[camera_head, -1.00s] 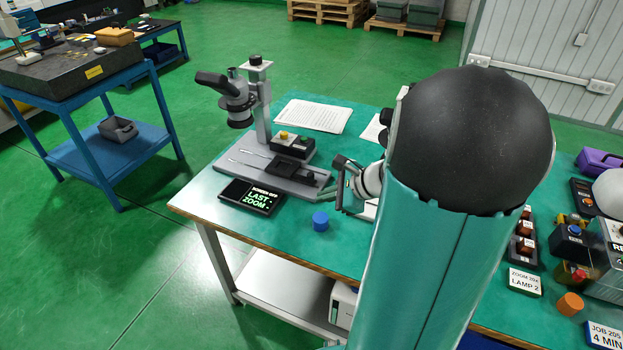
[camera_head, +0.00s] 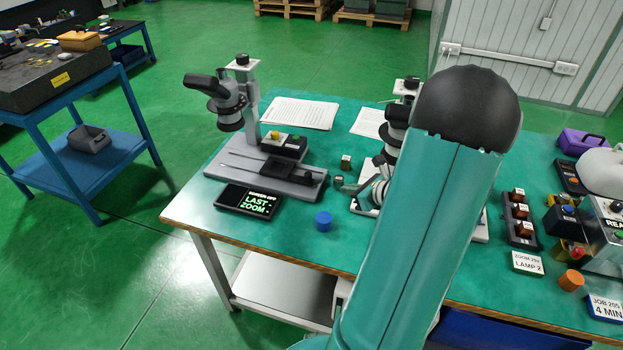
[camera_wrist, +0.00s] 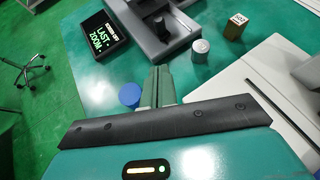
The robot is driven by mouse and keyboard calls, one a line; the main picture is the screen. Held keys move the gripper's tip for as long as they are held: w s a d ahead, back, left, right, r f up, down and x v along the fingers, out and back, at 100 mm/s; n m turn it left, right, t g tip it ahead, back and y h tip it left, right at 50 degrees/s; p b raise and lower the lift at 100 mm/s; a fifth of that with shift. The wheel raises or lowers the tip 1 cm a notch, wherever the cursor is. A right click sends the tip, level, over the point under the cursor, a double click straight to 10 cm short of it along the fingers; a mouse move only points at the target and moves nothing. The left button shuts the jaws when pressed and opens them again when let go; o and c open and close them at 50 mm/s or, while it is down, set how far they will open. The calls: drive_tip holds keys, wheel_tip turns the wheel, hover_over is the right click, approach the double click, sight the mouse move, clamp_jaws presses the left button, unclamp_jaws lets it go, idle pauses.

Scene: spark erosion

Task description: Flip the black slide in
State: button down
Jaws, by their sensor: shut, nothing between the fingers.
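A black slide (camera_head: 277,169) lies on the grey base (camera_head: 240,160) of the left microscope (camera_head: 222,98), beside a black knob. Part of that base, with black parts on it, shows at the top of the wrist view (camera_wrist: 168,32). My gripper (camera_wrist: 158,72) is shut and empty, its fingers together over the green bench, short of the base. In the head view my arm hides most of the gripper. A dark display (camera_head: 247,200) reading "LAST ZOOM" lies in front of the base.
A blue cylinder (camera_head: 323,221) stands near the bench's front edge, close to my fingers in the wrist view. A silver cylinder (camera_wrist: 200,50) and a small brass-coloured cube (camera_wrist: 236,26) stand right of the base. A second microscope (camera_head: 397,125) stands partly behind my arm.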

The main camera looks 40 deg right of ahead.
drive_tip(key=shift+w+d+f, duration=0.1)
drive_tip(key=shift+d+f, duration=0.1)
drive_tip(key=shift+d, duration=0.05)
approach(311, 179)
drive_tip(key=f, duration=0.1)
drive_tip(key=w+f, duration=0.1)
drive_tip(key=f, duration=0.1)
drive_tip(key=shift+w+a+f, duration=0.1)
drive_tip(key=shift+w+f, duration=0.15)
drive_tip(key=shift+w, duration=0.15)
drive_tip(key=shift+w+r, duration=0.1)
drive_tip(key=shift+w, duration=1.7)
drive_tip(key=shift+w, duration=0.15)
